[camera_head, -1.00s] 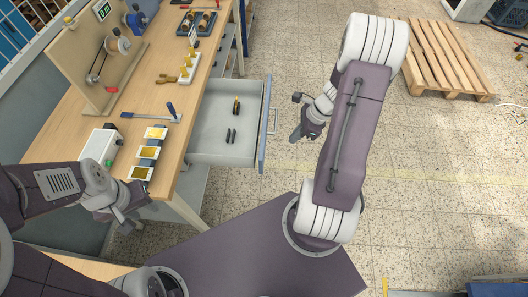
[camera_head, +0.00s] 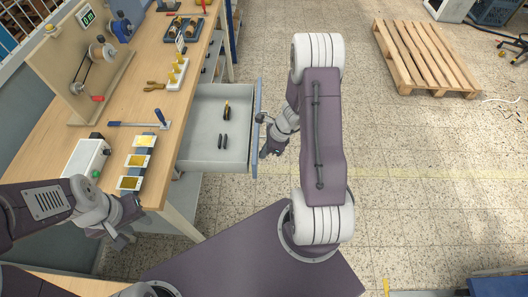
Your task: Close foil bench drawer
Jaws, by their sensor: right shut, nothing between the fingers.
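The foil bench drawer (camera_head: 205,104) stands pulled out to the right from under the wooden bench top. Its inside is light grey, its front panel (camera_head: 256,122) blue-grey. A yellow-and-black tool (camera_head: 227,110) and two small dark items (camera_head: 222,141) lie in it. My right gripper (camera_head: 268,152) is shut and empty, just outside the front panel near the handle. I cannot tell whether it touches the panel. My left gripper (camera_head: 128,212) is at the bench's near edge, below the foil cards. Its jaws are too unclear to read.
On the bench top (camera_head: 120,160) are a winding stand (camera_head: 92,75), a white box (camera_head: 88,158), a blue-handled tool (camera_head: 139,123), foil cards (camera_head: 137,161) and a white rack (camera_head: 177,75). A wooden pallet (camera_head: 425,55) lies on the tiled floor.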

